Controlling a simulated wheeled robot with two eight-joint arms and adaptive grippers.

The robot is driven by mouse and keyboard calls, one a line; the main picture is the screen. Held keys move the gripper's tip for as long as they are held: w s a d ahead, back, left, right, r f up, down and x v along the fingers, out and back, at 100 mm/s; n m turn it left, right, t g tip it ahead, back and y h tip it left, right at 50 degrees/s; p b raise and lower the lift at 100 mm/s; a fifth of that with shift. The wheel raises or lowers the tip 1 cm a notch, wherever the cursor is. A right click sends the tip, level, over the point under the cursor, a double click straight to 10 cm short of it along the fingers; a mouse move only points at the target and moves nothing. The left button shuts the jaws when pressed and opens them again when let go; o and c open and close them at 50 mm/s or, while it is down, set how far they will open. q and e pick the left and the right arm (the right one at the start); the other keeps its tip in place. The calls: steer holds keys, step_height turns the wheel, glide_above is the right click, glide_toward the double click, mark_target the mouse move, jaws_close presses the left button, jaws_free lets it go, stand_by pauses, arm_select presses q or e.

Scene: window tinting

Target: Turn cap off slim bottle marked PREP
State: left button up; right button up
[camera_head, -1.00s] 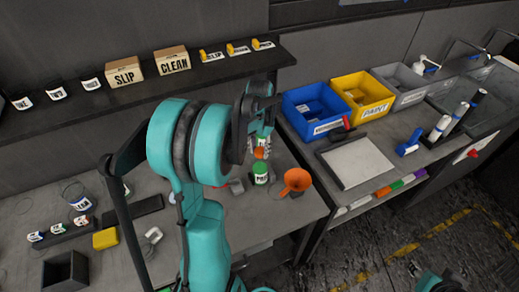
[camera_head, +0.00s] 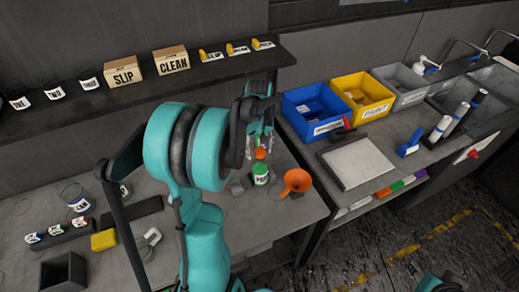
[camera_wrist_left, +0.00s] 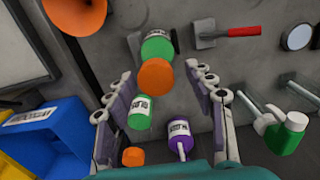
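A green bottle with a white label (camera_head: 260,175) stands on the bench, its orange cap (camera_head: 260,154) at its top. The label is too small to read surely. In the left wrist view the orange cap (camera_wrist_left: 156,77) hides part of the green bottle (camera_wrist_left: 158,45). My left gripper (camera_head: 261,146) is above the bottle, pointing down. In the wrist view its fingers (camera_wrist_left: 159,73) are spread on either side of the cap, with gaps; it is open. Only a teal piece of my right arm (camera_head: 440,283) shows at the bottom right edge; its fingers cannot be made out.
An orange funnel (camera_head: 296,182) stands close right of the bottle. Another green bottle (camera_wrist_left: 140,113) and a purple bottle (camera_wrist_left: 182,134) are near the fingers in the wrist view. A scraper with red handle (camera_wrist_left: 230,33) lies nearby. Blue (camera_head: 313,108) and yellow bins (camera_head: 362,95) stand right.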

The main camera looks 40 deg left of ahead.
arm_select(q)
steer(key=m, duration=0.9)
steer(key=shift+m+b, duration=0.3)
steer(key=m, duration=0.4)
jaws_close()
steer(key=n, duration=0.6)
steer(key=shift+n, duration=0.3)
steer(key=n, duration=0.7)
steer(key=shift+d+b, duration=0.1)
steer(key=shift+b, duration=0.25)
